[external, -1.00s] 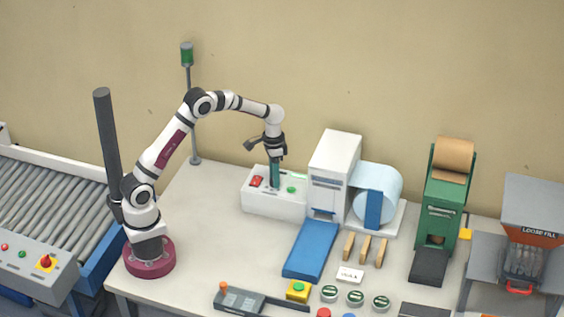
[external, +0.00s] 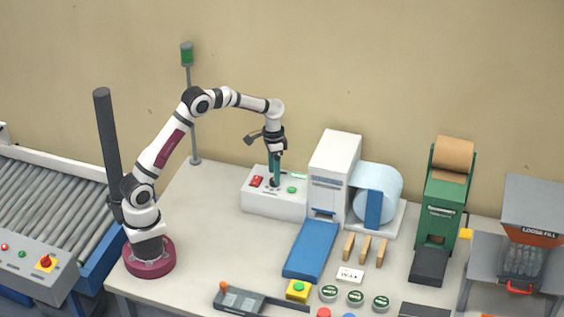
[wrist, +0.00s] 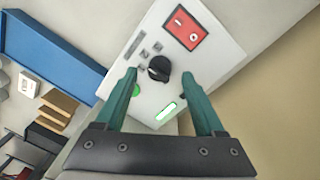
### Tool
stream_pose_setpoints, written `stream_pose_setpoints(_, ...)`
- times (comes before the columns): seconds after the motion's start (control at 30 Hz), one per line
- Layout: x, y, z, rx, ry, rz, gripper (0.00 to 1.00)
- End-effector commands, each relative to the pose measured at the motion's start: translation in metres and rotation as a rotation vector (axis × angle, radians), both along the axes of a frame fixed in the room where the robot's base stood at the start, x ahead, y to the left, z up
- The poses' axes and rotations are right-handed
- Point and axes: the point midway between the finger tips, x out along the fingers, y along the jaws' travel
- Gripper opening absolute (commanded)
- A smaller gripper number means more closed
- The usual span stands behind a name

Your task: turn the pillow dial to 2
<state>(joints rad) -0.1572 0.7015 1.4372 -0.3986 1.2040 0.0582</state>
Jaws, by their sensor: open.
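The pillow dial is a round black knob (wrist: 158,68) with a pale pointer mark, on the sloped white control box (external: 262,202). In the wrist view it lies just beyond and between the two green fingertips, with small grey number tiles (wrist: 145,52) beside it. I cannot read the pointer's number for certain. My gripper (external: 274,184) points down over the box in the external view and hides the dial there. It also shows in the wrist view (wrist: 162,82), with its fingers apart and nothing between them.
The box also has a red rocker switch (wrist: 186,27), a green button (external: 291,190) and a lit green display (wrist: 166,111). The white pillow machine (external: 335,165) with its film roll (external: 378,190) stands close on the right. A blue chute (external: 311,249) lies in front.

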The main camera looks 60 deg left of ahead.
Motion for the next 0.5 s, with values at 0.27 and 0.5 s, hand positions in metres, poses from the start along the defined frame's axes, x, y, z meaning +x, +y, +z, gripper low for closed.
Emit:
stream_pose_setpoints(0.27,0.002,0.006,0.084,0.002,-0.006,0.000,0.71)
stream_pose_setpoints(0.5,0.002,0.009,0.133,0.000,-0.003,0.001,0.71)
